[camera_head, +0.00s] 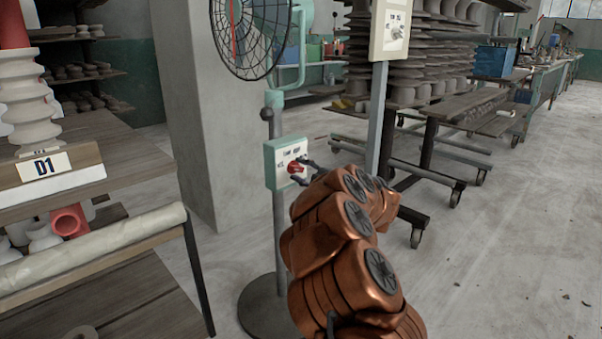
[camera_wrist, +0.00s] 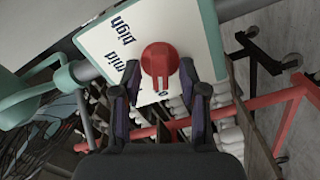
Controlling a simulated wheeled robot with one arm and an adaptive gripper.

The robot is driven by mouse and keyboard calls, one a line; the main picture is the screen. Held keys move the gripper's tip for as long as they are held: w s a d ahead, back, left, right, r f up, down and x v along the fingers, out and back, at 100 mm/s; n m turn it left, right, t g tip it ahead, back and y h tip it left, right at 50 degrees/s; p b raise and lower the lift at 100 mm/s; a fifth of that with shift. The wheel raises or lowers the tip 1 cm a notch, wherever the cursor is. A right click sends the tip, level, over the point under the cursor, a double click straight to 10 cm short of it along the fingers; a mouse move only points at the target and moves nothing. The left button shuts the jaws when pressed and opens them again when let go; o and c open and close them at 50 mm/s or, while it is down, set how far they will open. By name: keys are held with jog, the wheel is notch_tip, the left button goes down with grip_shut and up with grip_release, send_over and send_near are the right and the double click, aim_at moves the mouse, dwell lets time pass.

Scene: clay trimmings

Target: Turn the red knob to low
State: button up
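The red knob (camera_head: 295,168) is on the white face of a teal-edged control box (camera_head: 270,166) on the fan's pole. In the wrist view the knob (camera_wrist: 160,60) is near the middle, its raised ridge running up and down the picture. Labels reading "high" and "mid" show turned over on the panel (camera_wrist: 108,38); other markings are partly covered, and I cannot read the knob's setting. My gripper (camera_head: 306,171) is at the box. In the wrist view its two fingers (camera_wrist: 160,72) stand open on either side of the knob, with small gaps.
The fan (camera_head: 250,32) stands above the box on a round base (camera_head: 265,308). A shelf (camera_head: 95,240) with pottery is at left. Open floor (camera_head: 500,250) lies to the right.

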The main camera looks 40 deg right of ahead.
grip_shut()
jog(key=p, duration=0.2)
jog(key=shift+r+m+p, duration=0.2)
jog(key=shift+m+p, duration=0.1)
jog(key=shift+m, duration=0.1)
jog(key=m+p, duration=0.1)
jog(key=p, duration=0.3)
jog(key=shift+r, duration=0.2)
jog(key=m+p, duration=0.2)
jog(key=p, duration=0.1)
jog(key=shift+p, duration=0.4)
jog(key=m+p, duration=0.2)
jog(key=p, duration=0.2)
jog(key=shift+m+p, duration=0.3)
jog(key=m+p, duration=0.1)
jog(key=p, duration=0.2)
jog(key=shift+f+m, duration=0.2)
jog(key=shift+m, duration=0.2)
jog(key=shift+f+m+p, duration=0.2)
jog(key=shift+m+p, duration=0.2)
